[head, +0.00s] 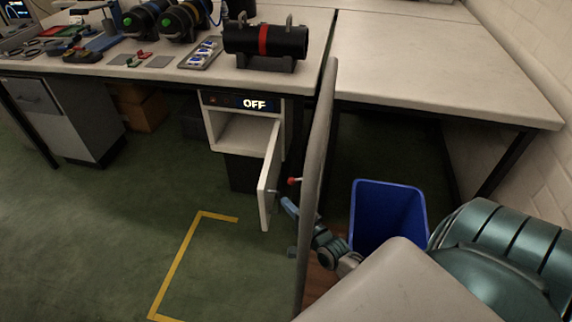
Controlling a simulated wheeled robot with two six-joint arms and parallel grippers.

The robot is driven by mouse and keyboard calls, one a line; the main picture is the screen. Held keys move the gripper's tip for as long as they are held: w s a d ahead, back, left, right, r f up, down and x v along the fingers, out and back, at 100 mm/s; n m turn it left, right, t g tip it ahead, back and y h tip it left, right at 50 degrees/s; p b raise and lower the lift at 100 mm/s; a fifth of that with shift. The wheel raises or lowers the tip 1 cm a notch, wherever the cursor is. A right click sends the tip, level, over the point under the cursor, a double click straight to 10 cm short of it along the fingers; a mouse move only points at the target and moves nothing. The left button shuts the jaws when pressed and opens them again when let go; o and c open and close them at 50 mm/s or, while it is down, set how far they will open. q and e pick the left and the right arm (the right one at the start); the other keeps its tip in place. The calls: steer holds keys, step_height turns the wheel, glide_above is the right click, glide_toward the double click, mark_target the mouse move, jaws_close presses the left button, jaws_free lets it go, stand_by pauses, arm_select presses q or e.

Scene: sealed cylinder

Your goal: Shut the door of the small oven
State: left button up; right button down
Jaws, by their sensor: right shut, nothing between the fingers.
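The small oven (245,132) is a white box under the lab bench, with a lit display reading OFF. Its white door (268,182) stands open, swung out toward me from the right side of the opening, and the visible cavity looks empty. A small metal handle shows low on the door. My right gripper (286,203) is shut and empty, just to the right of the door's free end. I cannot tell whether it touches the door. My left gripper is out of view.
A tall grey panel (318,150) stands upright close to the right of the door, beside my right arm. A red-tipped lever (294,181) shows near the door. A blue bin (388,215) is further right. Yellow tape (176,266) marks clear green floor at left.

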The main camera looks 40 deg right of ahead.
mark_target(267, 183)
steer(key=w+b, duration=0.1)
steer(key=w, duration=0.6)
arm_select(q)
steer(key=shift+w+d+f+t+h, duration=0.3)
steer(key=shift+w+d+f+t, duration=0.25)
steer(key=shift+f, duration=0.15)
